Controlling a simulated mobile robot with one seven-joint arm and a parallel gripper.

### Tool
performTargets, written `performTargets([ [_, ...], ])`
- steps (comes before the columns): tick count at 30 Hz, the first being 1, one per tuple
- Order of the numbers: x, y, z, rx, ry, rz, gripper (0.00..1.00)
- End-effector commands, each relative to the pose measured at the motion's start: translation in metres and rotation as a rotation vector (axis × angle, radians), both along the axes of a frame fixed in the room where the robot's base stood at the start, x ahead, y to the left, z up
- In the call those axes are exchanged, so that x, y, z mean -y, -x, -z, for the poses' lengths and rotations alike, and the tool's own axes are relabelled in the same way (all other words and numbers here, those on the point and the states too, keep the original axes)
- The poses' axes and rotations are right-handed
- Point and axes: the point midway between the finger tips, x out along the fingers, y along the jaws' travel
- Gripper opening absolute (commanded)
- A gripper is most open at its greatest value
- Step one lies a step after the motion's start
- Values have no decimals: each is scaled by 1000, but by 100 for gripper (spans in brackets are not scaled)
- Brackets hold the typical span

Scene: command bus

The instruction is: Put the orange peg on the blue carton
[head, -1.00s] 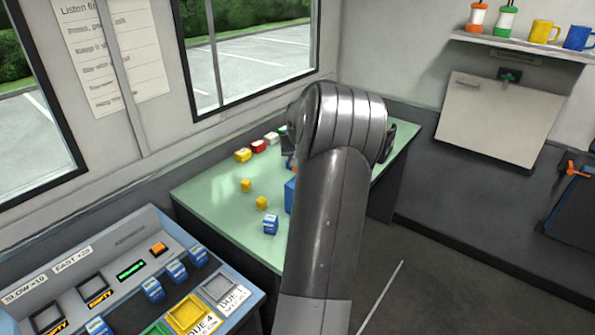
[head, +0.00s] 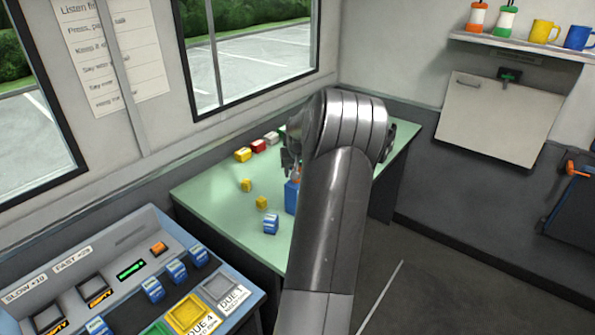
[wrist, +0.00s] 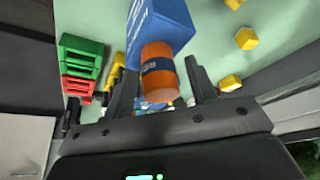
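The orange peg (wrist: 158,75), with a dark label band, is between the fingers of my gripper (wrist: 160,78) in the wrist view. The fingers are spread, with a gap at the peg's right side; the left finger is close to it. The blue carton (wrist: 160,28) with white lettering is just beyond the peg, and the peg appears to stand on it. In the head view the blue carton (head: 291,198) is partly hidden by my arm. A small orange part of the peg (head: 296,172) shows above it, beside my gripper (head: 290,162).
Yellow blocks (head: 246,185), a blue-and-white box (head: 271,224) and a red block (head: 258,146) stand on the green table (head: 215,190). Green and red crates (wrist: 80,60) show left in the wrist view. A button console (head: 140,275) is in front.

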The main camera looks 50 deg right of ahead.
Motion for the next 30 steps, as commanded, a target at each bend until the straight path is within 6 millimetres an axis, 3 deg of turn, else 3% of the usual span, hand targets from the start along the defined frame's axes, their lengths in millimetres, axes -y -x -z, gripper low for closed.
performTargets([
  [11, -1, 2, -9, 0, 3, 1, 54],
  [24, -24, 24, -86, 1, 3, 2, 54],
  [30, -30, 31, -109, 0, 3, 1, 54],
])
